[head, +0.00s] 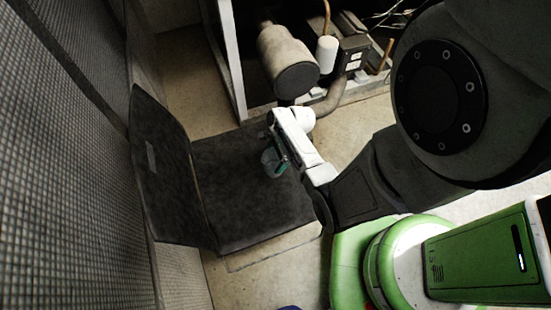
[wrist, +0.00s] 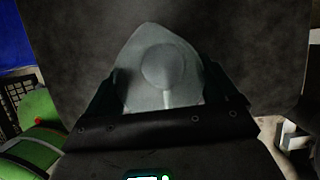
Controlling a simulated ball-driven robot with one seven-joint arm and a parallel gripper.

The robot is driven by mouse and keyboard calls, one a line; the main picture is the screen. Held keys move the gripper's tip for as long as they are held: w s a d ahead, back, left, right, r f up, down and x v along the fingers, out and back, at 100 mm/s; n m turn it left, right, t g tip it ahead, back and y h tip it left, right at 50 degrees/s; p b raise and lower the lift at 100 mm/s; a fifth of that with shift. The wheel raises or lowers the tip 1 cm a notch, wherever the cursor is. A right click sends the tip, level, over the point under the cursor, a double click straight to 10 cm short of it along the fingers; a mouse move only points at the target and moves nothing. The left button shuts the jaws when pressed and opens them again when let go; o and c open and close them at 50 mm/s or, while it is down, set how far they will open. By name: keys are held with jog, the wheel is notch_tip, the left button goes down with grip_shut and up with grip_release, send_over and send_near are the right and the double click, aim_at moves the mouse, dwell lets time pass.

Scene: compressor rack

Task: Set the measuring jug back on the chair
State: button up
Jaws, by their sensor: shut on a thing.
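The measuring jug (head: 269,162) is a small, clear, teal-tinted vessel over the dark chair seat in the head view, partly hidden by my gripper. In the wrist view the jug (wrist: 160,70) shows pale grey between the two dark fingers, its pointed end away from me. My gripper (head: 279,158) is shut on it; the fingers also show in the wrist view (wrist: 166,88). The chair (head: 238,205) has a dark, worn seat, with its backrest to the left. I cannot tell whether the jug touches the seat.
Compressor machinery with a grey cylinder (head: 289,62) and a white canister (head: 326,49) stands behind the chair, beside a pale upright post (head: 228,60). A mesh wall (head: 60,150) runs along the left. In the wrist view, a black crate (wrist: 14,88) is at the left edge. Much of the seat is clear.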

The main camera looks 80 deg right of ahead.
jog(key=shift+f, duration=0.15)
jog(key=shift+f, duration=0.15)
jog(key=o, duration=1)
jog(key=shift+c, duration=0.2)
jog(key=shift+r, duration=0.3)
jog(key=p+v, duration=0.2)
jog(key=v, duration=0.9)
jog(key=shift+s+d+r, duration=0.1)
jog(key=shift+r, duration=0.1)
jog(key=w+a+r+n+g+h, duration=0.1)
jog(key=w+a+r+n, duration=0.1)
jog(key=a+r+n, duration=0.4)
jog(key=w+a+r+n+g+h, duration=0.1)
jog(key=a+r+n, duration=0.5)
jog(key=a+n, duration=1.1)
jog(key=w+n, duration=0.1)
jog(key=n, duration=0.5)
jog(key=shift+w+a+r+n+g, duration=0.2)
jog(key=shift+a+r+n+g, duration=0.1)
jog(key=shift+a+g, duration=0.1)
